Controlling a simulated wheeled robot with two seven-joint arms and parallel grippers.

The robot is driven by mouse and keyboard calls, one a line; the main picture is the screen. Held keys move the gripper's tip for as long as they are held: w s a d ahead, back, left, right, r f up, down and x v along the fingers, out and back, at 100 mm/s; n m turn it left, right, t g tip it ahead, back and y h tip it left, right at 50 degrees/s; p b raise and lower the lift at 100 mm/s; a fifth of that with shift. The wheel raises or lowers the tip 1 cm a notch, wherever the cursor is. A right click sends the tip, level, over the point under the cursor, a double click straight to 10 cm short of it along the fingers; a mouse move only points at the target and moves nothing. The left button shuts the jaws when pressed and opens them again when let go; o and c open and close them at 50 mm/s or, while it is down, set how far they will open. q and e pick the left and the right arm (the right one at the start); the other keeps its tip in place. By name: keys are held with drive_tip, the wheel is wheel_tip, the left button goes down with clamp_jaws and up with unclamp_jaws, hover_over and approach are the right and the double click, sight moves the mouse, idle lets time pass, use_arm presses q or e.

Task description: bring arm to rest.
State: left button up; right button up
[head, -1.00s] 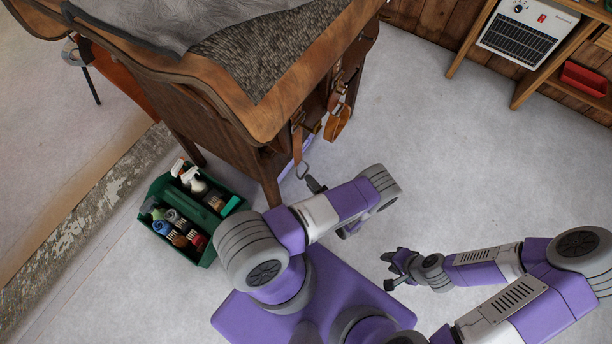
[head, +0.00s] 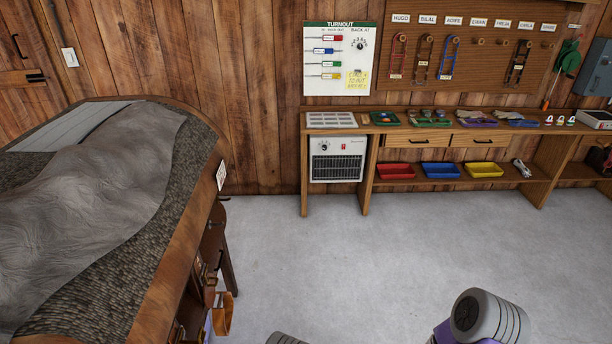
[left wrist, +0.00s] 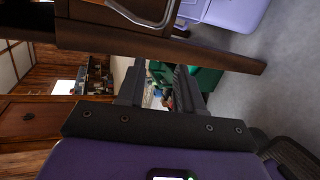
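My left gripper (left wrist: 160,82) shows in the left wrist view with its two dark fingers apart. No object is held between them. Beyond the fingers is part of the green caddy (left wrist: 206,80), with some of its contents showing in the gap. A brown wooden leg (left wrist: 215,54) crosses above the fingertips, close to them; I cannot tell whether they touch. In the head view neither gripper shows. My right gripper is outside both current views.
A wooden table (head: 178,262) with a grey cloth (head: 95,200) stands at the left, straps hanging from its side. A shelf bench (head: 470,129) along the back wall holds a heater (head: 337,160) and red, blue and yellow trays. The grey floor between is clear.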

use_arm(q)
drive_tip(key=s+d+r+n+g+h+p, duration=0.1)
drive_tip(key=s+d+r+n+g+h, duration=0.1)
drive_tip(key=s+d+n+g+h, duration=0.45)
drive_tip(key=s+d+r+n+g+h+p, duration=0.1)
drive_tip(key=s+d+r+n+g+h, duration=0.2)
drive_tip(key=s+n+h, duration=0.65)
drive_tip(key=w+d+r+n+t+h, duration=0.1)
drive_tip(key=w+d+r+n+t, duration=0.2)
drive_tip(key=w+n, duration=0.3)
drive_tip(key=w+d+r+n+t+h+p, duration=0.1)
drive_tip(key=w+d+r+n+t, duration=0.2)
drive_tip(key=n, duration=1.3)
drive_tip(key=shift+w+r+t, duration=1.35)
drive_tip(key=shift+r+t, duration=0.1)
drive_tip(key=shift+r, duration=0.1)
